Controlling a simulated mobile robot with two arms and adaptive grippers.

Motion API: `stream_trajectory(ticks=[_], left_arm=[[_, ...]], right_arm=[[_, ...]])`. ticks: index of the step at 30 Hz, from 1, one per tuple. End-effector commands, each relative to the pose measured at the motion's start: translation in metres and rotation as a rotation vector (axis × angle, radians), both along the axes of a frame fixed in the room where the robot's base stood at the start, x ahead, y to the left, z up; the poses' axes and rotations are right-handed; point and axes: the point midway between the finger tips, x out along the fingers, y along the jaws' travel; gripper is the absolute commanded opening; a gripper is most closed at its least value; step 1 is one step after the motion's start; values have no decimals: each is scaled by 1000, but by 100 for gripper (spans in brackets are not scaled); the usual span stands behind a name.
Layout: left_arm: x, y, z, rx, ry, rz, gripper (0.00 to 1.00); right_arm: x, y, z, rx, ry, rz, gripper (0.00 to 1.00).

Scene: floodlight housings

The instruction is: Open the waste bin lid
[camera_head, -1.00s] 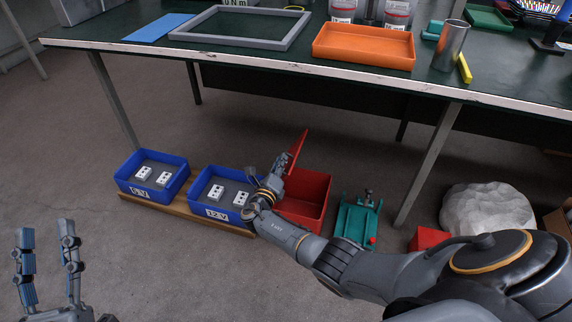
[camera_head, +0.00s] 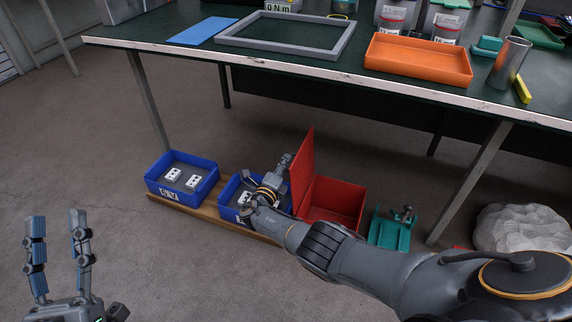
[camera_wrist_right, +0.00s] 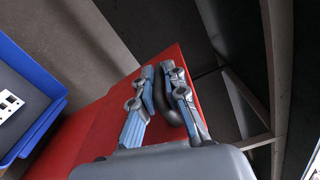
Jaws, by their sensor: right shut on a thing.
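The red waste bin (camera_head: 338,203) stands on the floor under the workbench, to the right of the blue bins. Its red lid (camera_head: 302,178) stands up at its left side, roughly upright, and the bin's inside shows. My right gripper (camera_head: 284,160) is at the left face of the lid. In the right wrist view my right gripper (camera_wrist_right: 165,88) is shut on the dark handle (camera_wrist_right: 172,108) of the lid (camera_wrist_right: 100,122). My left gripper (camera_head: 58,222) is open and empty at the lower left, far from the bin.
Two blue bins (camera_head: 160,187) with white parts stand on a wooden board (camera_head: 195,207) left of the waste bin. A teal tool (camera_head: 388,232) and a pale rock-like lump (camera_head: 520,228) lie to the right. The workbench edge (camera_head: 300,77) runs above. Floor at left is clear.

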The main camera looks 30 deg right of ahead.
Motion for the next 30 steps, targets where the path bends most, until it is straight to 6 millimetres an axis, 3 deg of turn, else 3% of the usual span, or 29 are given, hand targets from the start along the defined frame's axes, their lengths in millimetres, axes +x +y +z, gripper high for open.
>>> stream_trajectory(ticks=[12, 13, 16, 30], left_arm=[[-2, 0, 2, -4, -13, -1, 40], [-2, 0, 2, -4, -13, -1, 40], [-1, 0, 2, -4, -13, 0, 40], [-1, 0, 2, -4, -13, -1, 40]], right_arm=[[0, 2, -3, 3, 2, 6, 0], [0, 3, -3, 3, 2, 6, 16], [0, 2, -3, 3, 3, 5, 34], [-4, 6, -3, 3, 0, 5, 34]])
